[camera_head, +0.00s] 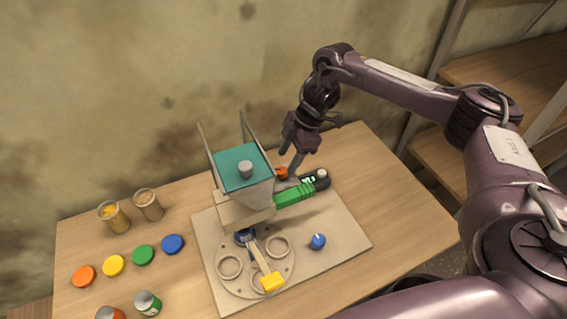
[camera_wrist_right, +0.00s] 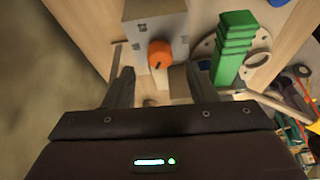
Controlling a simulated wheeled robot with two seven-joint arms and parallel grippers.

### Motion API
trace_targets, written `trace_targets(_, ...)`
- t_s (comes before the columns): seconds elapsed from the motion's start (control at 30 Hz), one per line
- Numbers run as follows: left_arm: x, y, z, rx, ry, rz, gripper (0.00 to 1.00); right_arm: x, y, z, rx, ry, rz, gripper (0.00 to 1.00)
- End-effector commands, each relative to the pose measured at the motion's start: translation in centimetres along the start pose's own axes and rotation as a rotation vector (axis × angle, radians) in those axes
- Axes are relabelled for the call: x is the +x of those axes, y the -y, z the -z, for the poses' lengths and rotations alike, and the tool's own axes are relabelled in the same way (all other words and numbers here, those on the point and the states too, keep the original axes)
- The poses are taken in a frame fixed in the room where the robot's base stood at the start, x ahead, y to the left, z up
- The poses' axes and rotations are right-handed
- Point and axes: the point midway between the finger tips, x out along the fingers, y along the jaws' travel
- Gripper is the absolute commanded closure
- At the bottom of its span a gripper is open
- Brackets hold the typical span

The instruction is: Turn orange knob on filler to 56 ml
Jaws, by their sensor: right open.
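The filler (camera_head: 244,196) stands on a pale board, with a teal-topped hopper and a green ribbed part (camera_head: 293,195) at its right side. The orange knob (camera_head: 281,173) is on the filler's far right side, partly hidden by my right gripper (camera_head: 291,172). A small dark display (camera_head: 308,179) with green digits is beside it; the digits are too small to read. In the right wrist view the orange knob (camera_wrist_right: 160,54) sits on a grey block, ahead of and between the open fingers of my right gripper (camera_wrist_right: 150,85). The fingers appear apart from the knob. My left gripper is not in view.
A round plate with rings (camera_head: 229,267) and a blue knob (camera_head: 318,241) are at the board's front. The table's right side is clear.

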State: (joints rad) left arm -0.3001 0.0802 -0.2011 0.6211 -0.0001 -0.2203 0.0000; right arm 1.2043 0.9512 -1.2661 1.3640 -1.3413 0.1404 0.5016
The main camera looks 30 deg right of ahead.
Motion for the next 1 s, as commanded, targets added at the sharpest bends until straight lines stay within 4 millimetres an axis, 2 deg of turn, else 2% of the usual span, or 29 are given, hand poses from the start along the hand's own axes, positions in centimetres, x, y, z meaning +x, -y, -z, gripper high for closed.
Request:
trace_targets(0.13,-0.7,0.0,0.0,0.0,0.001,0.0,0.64,2.1,0.1,0.1,0.0,0.0,0.002,0.49)
trace_targets(0.3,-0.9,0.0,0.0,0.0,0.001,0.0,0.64,3.5,0.0,0.0,0.0,0.0,-0.001,0.49)
trace_targets(0.6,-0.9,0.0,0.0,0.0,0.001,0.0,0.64,3.9,0.0,0.0,0.0,0.001,-0.002,0.5)
trace_targets(0.93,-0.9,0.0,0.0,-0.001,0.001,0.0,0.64,3.8,0.0,0.0,0.0,0.0,-0.002,0.93)
trace_targets(1.0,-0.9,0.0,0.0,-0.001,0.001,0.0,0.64,3.8,0.0,0.0,0.001,0.0,-0.002,0.94)
